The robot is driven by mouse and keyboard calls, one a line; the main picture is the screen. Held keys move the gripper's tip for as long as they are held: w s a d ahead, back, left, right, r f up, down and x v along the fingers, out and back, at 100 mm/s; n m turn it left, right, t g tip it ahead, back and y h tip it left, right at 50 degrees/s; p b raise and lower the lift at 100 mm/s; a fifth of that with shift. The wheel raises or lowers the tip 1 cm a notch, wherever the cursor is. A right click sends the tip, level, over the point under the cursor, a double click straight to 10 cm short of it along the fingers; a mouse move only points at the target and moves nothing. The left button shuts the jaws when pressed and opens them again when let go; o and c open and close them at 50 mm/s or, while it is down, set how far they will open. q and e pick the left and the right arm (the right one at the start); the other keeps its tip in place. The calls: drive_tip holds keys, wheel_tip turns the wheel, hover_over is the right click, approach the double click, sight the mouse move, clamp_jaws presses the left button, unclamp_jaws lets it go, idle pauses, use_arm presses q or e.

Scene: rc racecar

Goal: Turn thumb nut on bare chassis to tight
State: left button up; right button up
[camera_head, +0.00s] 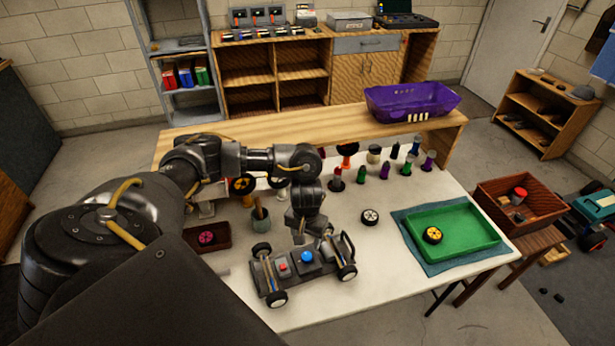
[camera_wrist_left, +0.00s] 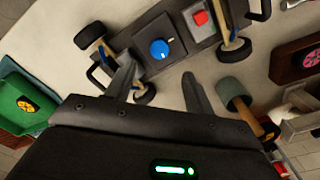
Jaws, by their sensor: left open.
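The bare chassis (camera_head: 322,268) is a dark car frame with wheels on the front part of the white table. It also shows at the top of the left wrist view (camera_wrist_left: 180,45). My left gripper (camera_head: 306,230) is above the chassis's far side. Its fingers are apart and empty in the left wrist view (camera_wrist_left: 158,72), short of the nut. My right gripper is not seen.
A green tray (camera_head: 470,245) with a yellow wheel (camera_head: 432,235) lies at right on a cloth. A loose wheel (camera_head: 370,216) lies behind the chassis. Several bottles (camera_head: 384,171) line the back.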

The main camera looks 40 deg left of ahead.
use_arm(q)
drive_tip(key=b, duration=0.1)
hover_over(307, 256)
wheel_tip(307, 256, down, 4)
drive_tip(key=shift+s+f, duration=0.1)
wheel_tip(307, 256, down, 4)
drive_tip(key=shift+a+r+b, duration=0.1)
drive_tip(key=shift+r+b, duration=0.1)
drive_tip(key=shift+b, duration=0.2)
drive_tip(key=shift+f, duration=0.7)
drive_tip(key=c, duration=1)
drive_tip(key=shift+o, duration=0.2)
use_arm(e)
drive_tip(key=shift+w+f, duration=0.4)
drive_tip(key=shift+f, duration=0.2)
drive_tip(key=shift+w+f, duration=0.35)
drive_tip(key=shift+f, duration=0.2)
